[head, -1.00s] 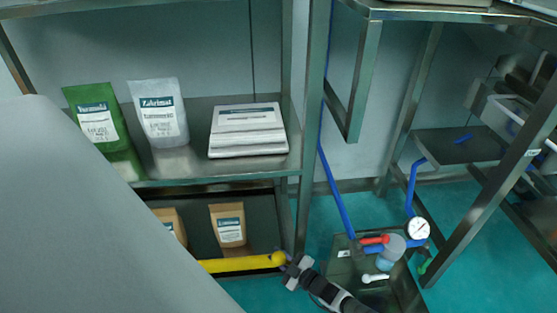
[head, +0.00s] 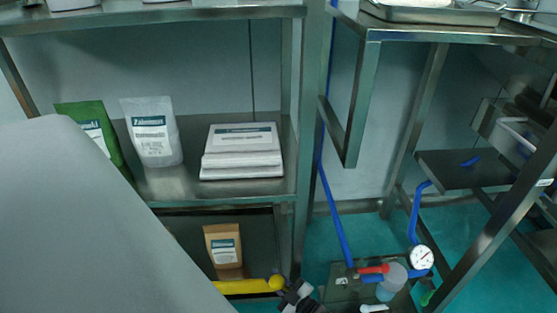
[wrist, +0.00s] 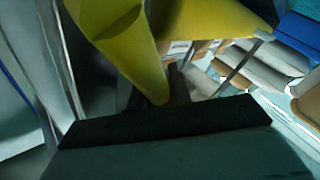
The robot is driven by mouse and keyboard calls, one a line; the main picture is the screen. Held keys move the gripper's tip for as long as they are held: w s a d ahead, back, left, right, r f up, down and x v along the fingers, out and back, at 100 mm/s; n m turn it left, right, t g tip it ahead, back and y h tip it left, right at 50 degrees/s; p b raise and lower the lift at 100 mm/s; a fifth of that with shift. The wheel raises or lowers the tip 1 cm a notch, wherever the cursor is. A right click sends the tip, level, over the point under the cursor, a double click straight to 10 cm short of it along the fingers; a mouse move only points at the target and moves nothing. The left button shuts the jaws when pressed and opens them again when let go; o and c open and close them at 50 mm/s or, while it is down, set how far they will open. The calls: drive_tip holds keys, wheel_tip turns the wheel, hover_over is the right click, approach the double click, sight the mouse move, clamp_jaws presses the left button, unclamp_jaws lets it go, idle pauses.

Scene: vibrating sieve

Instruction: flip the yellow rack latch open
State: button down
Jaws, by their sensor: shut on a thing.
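The yellow rack latch (head: 248,286) is a yellow bar with a rounded end, lying roughly level across the front of the lower shelf in the head view. My gripper (head: 289,290) is at its right, rounded end, low in the frame. In the wrist view the yellow latch (wrist: 120,45) is large and close, just beyond the dark edge of my gripper (wrist: 168,112). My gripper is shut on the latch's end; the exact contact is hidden.
A brown pouch (head: 224,246) stands behind the latch on the lower shelf. A rack post (head: 308,150) rises beside my gripper. A gauge (head: 422,257) and blue pipes are at right.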

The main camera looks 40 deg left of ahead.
drive_tip(key=c, duration=1.3)
unclamp_jaws()
